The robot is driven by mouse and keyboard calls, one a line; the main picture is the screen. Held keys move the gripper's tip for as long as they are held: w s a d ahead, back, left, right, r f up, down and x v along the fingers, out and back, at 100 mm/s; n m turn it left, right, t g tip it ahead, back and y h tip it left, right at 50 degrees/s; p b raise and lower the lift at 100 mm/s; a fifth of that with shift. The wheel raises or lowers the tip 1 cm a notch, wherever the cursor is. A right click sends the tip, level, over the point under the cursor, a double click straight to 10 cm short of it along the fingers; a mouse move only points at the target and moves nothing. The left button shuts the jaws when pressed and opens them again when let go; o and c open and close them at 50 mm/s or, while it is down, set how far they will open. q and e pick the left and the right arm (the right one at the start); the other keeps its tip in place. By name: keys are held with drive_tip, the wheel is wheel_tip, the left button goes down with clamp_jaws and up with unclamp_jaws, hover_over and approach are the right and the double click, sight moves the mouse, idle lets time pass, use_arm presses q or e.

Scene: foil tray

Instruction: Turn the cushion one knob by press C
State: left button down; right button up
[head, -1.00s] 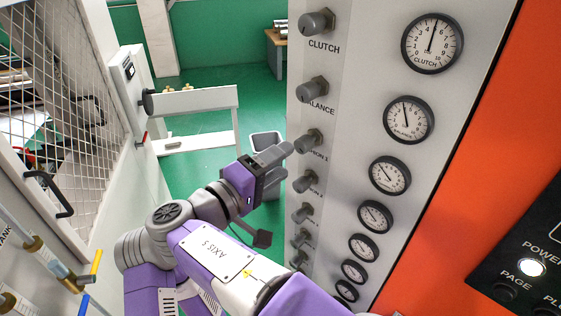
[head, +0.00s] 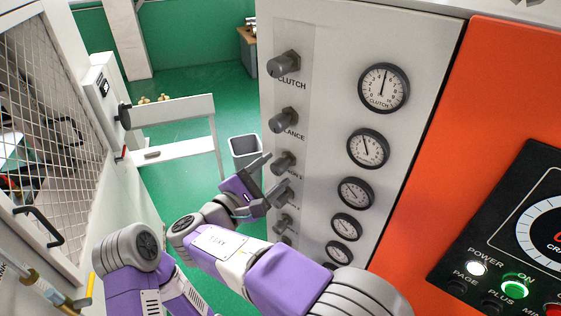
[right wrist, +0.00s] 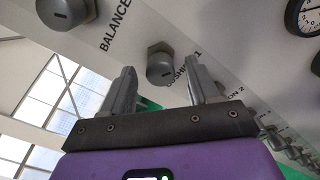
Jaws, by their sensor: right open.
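The cushion one knob (head: 284,163) is a grey knob on the light panel, third from the top in the head view. The cushion one gauge (head: 356,193) is to the knob's right. My left gripper is not in view.
The balance knob (head: 283,120) and clutch knob (head: 284,64) are above; the cushion two knob (head: 284,193) is close below, near my lower finger. An orange panel (head: 440,150) stands right. A grey bin (head: 243,147) is behind on the green floor.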

sight(275, 170)
drive_tip(key=shift+x, duration=1.75)
drive_tip(key=c, duration=1)
